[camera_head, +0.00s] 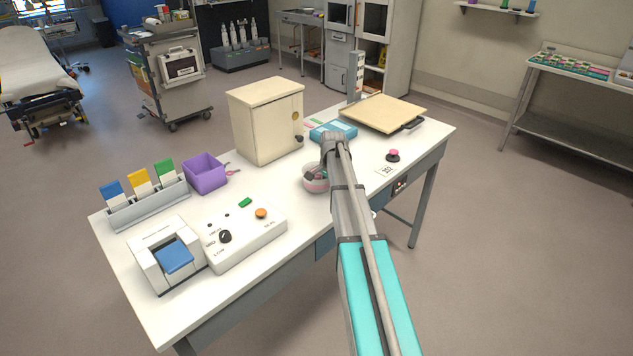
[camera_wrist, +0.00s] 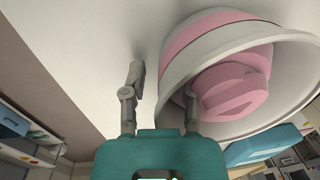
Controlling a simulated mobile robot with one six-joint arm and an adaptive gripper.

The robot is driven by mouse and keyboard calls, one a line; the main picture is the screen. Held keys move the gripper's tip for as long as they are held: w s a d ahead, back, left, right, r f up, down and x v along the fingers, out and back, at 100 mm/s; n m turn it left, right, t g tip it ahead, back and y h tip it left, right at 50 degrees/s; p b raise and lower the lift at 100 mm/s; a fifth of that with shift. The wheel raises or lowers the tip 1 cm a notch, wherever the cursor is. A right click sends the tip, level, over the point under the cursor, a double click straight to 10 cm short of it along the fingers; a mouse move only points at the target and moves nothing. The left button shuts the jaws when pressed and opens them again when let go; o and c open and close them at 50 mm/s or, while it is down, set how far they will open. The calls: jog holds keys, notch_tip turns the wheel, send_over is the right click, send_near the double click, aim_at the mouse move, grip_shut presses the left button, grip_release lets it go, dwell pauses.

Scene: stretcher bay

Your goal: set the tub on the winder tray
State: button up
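A small white tub with a pink band (camera_head: 316,185) stands on the table, partly hidden by my gripper. In the wrist view the tub (camera_wrist: 178,75) fills the upper right, with a pink lump (camera_wrist: 232,92) inside. My gripper (camera_wrist: 162,88) is open at its rim. The left finger is outside the wall; the right finger overlaps the rim and seems to be inside. I cannot tell whether either finger touches it. The flat beige board (camera_head: 383,112) at the table's far right, beside an upright grey post (camera_head: 355,76), appears to be the winder tray; it is bare.
A teal box (camera_head: 333,131) and a cream cabinet (camera_head: 267,120) stand behind the tub. A pink button (camera_head: 393,154) is right of my arm. A purple bin (camera_head: 205,172), a control box (camera_head: 244,235) and colored folders (camera_head: 140,183) occupy the left.

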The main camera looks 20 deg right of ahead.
grip_shut()
jog(key=shift+r, duration=0.2)
notch_tip(320, 180, up, 2)
jog(key=shift+p, duration=1.2)
jog(key=s+a+r+p, duration=0.4)
jog(key=s+r+p, duration=0.6)
jog(key=s, duration=0.3)
jog(key=shift+s+r+p, duration=0.2)
jog(key=shift+r+p, duration=0.1)
jog(key=shift+r, duration=0.05)
